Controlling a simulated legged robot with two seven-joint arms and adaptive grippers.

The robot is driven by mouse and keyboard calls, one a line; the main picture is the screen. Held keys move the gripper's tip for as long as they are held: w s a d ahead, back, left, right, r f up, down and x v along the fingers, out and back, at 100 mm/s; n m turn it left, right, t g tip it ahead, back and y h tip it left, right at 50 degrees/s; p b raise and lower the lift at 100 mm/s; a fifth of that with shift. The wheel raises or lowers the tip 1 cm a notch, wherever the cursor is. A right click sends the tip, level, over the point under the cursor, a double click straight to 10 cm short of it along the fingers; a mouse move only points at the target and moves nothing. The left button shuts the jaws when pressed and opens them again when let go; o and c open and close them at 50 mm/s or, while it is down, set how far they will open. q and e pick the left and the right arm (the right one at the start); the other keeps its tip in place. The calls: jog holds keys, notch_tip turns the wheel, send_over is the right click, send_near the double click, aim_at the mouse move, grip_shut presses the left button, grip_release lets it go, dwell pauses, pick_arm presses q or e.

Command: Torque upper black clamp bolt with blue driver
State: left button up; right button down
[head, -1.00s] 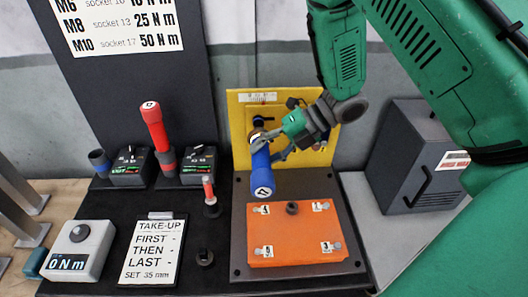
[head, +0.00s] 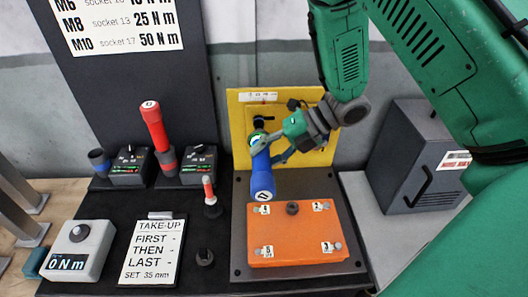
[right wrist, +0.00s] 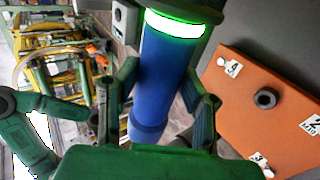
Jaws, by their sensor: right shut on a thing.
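The blue driver (head: 262,172) stands out from the yellow panel (head: 239,147), its numbered end toward me. My right gripper (head: 270,150) is shut around it just below its head; the right wrist view shows a finger on each side of the blue barrel (right wrist: 160,80). A ring on the driver glows green (right wrist: 176,24). A black clamp part (head: 263,117) shows on the panel above the driver's head. The driver's tip and any bolt under it are hidden, so contact cannot be told. My left gripper is not in view.
An orange block (head: 292,232) with numbered corners lies below the driver. A red driver (head: 155,122) stands in a holder at left, with black control boxes beside it. A display box (head: 78,250) reads 0 Nm. A grey cabinet (head: 418,155) stands at right.

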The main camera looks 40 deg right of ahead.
aim_at(269, 166)
jog(key=shift+s+a, duration=0.55)
jog(key=shift+s, duration=0.3)
jog(key=shift+s+a, duration=0.5)
jog(key=shift+s, duration=0.35)
